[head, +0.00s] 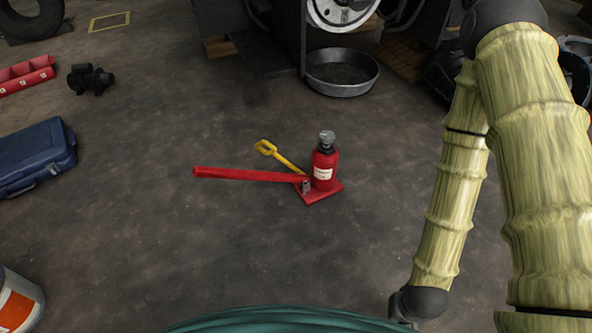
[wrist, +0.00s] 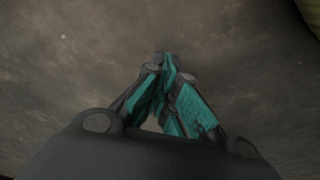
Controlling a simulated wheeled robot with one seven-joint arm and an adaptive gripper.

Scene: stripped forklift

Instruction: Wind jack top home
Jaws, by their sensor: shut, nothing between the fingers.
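A red bottle jack (head: 324,168) stands upright on its red base plate on the floor, near the middle of the head view. Its grey round top (head: 327,138) sits just above the red body, with a short dark neck between. A long red handle (head: 245,175) points left from the base. A yellow-handled piece (head: 266,148) slants up and left from the jack. In the wrist view my gripper (wrist: 168,62) has its teal fingers together, with nothing between them, over bare floor. The jack is not in the wrist view, and my gripper is outside the head view.
A round metal pan (head: 341,88) lies behind the jack near a wheel. A blue case (head: 36,155), a red tray (head: 24,76) and a dark motor-like part (head: 90,79) are on the left. A white and orange bucket (head: 18,302) stands front left. Floor around the jack is clear.

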